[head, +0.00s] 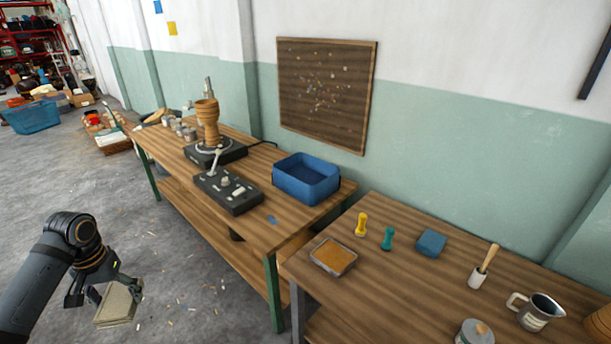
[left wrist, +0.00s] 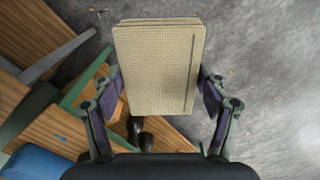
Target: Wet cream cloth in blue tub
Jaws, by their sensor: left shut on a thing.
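A folded cream cloth (head: 118,304) is held in my left gripper (head: 106,295), over the concrete floor at the lower left of the head view. In the left wrist view the cloth (left wrist: 158,68) sits between both fingers of my left gripper (left wrist: 160,95), which are shut on its sides. The blue tub (head: 306,180) stands on the far workbench, to the right of the black control box. The gripper and cloth are well apart from the tub, to its left. I cannot tell the water level in the tub. My right gripper is not in view.
The far workbench (head: 262,238) holds a wooden goblet drum (head: 208,122) on a turntable and a black control box (head: 228,190). The nearer table (head: 400,285) holds stamps, a blue block, a brush pot and a metal jug (head: 538,311).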

